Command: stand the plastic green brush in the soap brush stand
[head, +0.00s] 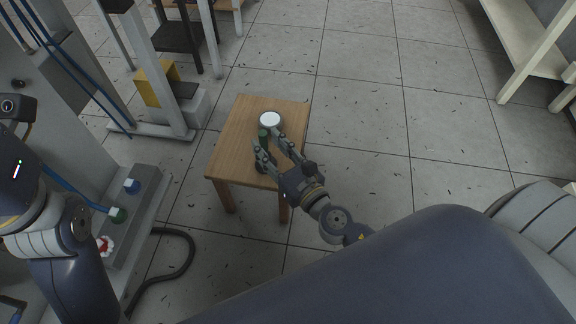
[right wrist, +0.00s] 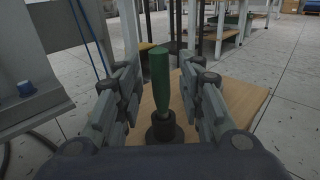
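The plastic green brush (right wrist: 160,80) stands upright in the right wrist view, its lower end at a dark round base (right wrist: 164,128) on the small wooden table. In the head view the brush's green part (head: 264,134) shows between the fingers of my right gripper (head: 270,143). The right gripper (right wrist: 160,95) is open, one finger on each side of the brush, with a gap on both sides in the wrist view. My left gripper is out of view.
The wooden table (head: 229,150) has bare top around these things. A grey machine with blue (head: 131,186) and green (head: 117,214) buttons stands at left, a black hose (head: 187,255) on the floor beside it. Tiled floor is open to the right, with white shelving (head: 530,45) beyond.

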